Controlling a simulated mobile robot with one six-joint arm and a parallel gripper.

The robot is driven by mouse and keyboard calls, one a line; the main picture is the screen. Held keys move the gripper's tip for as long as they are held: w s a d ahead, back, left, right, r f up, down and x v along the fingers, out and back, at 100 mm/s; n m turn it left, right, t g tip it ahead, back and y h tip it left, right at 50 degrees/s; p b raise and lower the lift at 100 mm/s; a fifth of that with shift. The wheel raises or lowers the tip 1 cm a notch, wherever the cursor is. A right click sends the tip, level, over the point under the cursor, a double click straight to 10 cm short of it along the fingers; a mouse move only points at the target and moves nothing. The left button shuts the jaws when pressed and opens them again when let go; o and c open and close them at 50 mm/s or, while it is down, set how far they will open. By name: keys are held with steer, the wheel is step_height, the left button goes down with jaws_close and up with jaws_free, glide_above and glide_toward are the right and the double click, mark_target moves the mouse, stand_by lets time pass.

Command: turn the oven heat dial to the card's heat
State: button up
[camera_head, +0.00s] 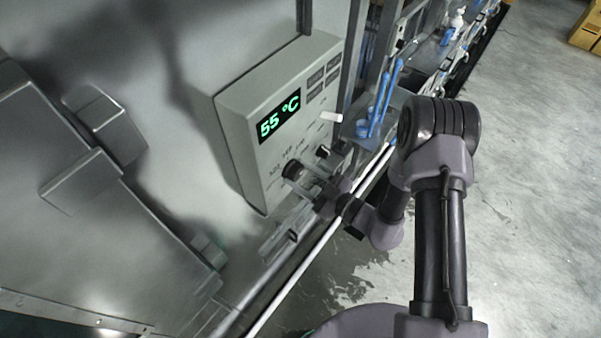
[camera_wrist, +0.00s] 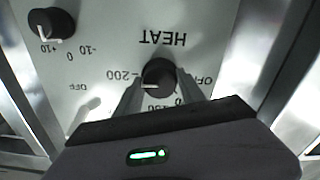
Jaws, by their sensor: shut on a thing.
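The HEAT dial (camera_wrist: 158,77) is a round black knob with a white pointer mark, upside down in the wrist view. Its pointer lies toward the left, close to the 200 label. My gripper (camera_wrist: 158,88) is shut on this dial, one finger on each side of it. In the head view my gripper (camera_head: 308,181) reaches the lower part of the pale control panel (camera_head: 262,152), partly covering the knobs there. The green display (camera_head: 279,117) on the panel reads 55 °C. I cannot make out a card showing a heat.
A second black knob (camera_wrist: 50,24), marked -10, 0 and +10, sits at the upper left in the wrist view. A white handle (camera_head: 331,117) sticks out from the panel's right side. Racks with blue items (camera_head: 383,100) stand behind. Open concrete floor lies to the right.

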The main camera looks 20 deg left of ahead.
steer(key=shift+m, duration=0.6)
steer(key=o, duration=1.4)
steer(key=shift+c, duration=0.2)
steer(key=shift+d, duration=0.1)
steer(key=b+v, duration=0.4)
steer(key=v, duration=1.3)
steer(key=shift+s, duration=0.2)
steer(key=shift+d, duration=0.1)
